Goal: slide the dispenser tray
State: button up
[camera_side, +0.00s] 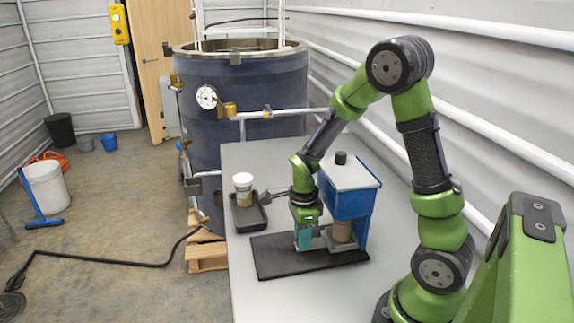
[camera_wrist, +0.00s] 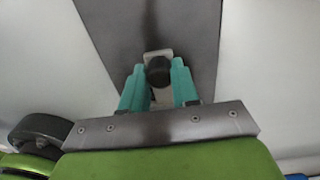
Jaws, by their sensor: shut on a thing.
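The dispenser is a blue hopper box (camera_side: 348,203) with a pale grey lid and a black knob on top. It stands at the right part of a black base plate (camera_side: 285,262). A flat grey metal tray (camera_side: 322,243) reaches out from under it toward my gripper. A brownish cylinder (camera_side: 342,232) is below the hopper box. My gripper (camera_side: 304,240) points down at the tray's left end. In the wrist view its teal fingers are shut on a round black knob (camera_wrist: 158,70) on a pale metal tab (camera_wrist: 160,100). The fingers hide part of the tab.
A small black tray (camera_side: 247,216) with a white-lidded jar (camera_side: 243,188) stands at the left edge of the grey table (camera_side: 262,155). A large dark blue tank (camera_side: 245,85) stands behind the table. The table's front left is clear.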

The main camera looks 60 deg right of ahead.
jog(key=shift+w+a, duration=3.45)
jog(key=shift+a, duration=0.1)
jog(key=o, duration=0.7)
notch_tip(320, 180, up, 7)
